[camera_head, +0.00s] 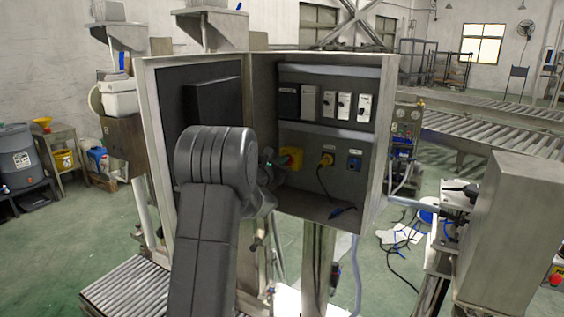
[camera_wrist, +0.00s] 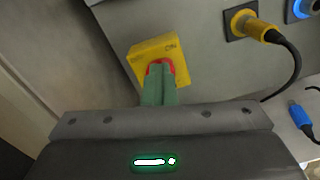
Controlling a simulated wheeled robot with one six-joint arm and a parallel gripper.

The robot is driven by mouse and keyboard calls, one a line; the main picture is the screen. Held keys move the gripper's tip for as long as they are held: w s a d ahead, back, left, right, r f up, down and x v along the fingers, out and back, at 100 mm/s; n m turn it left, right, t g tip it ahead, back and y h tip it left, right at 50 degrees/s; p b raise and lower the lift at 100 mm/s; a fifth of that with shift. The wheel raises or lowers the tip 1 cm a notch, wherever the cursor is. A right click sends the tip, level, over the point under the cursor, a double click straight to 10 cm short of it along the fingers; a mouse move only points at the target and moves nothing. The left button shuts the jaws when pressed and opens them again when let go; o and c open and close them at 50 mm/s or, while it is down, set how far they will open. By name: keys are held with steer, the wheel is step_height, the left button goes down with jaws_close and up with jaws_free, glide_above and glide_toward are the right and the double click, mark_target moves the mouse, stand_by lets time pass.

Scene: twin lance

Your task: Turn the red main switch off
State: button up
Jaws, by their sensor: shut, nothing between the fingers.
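The red main switch (camera_wrist: 152,68) sits on a yellow plate (camera_wrist: 146,50) on the grey panel inside the open cabinet. The word ON shows at the plate's upper right corner. My gripper (camera_wrist: 159,78) is shut, with its green fingertips right in front of the red knob and hiding most of it. I cannot tell whether the tips touch the knob, nor how the knob is turned. In the head view the yellow plate (camera_head: 295,156) shows just right of my arm, with my wrist close to its left side.
A yellow plug (camera_head: 326,160) with a black cable and a blue socket (camera_head: 354,163) are right of the switch. A row of breakers (camera_head: 330,103) is above. The cabinet's open door (camera_head: 158,130) stands close on the left.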

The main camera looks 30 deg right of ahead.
steer(key=shift+o, duration=0.7)
steer(key=shift+d+r, duration=0.1)
steer(key=shift+r, duration=0.05)
steer(key=o, duration=0.4)
steer(key=shift+w+f, duration=0.2)
steer(key=shift+w, duration=0.05)
steer(key=shift+c, duration=0.2)
steer(key=b+v, duration=0.8)
steer(key=v, duration=0.7)
steer(key=shift+f, duration=0.35)
steer(key=shift+s+f+b, duration=0.1)
steer(key=shift+s+b, duration=0.05)
steer(key=shift+b, duration=0.55)
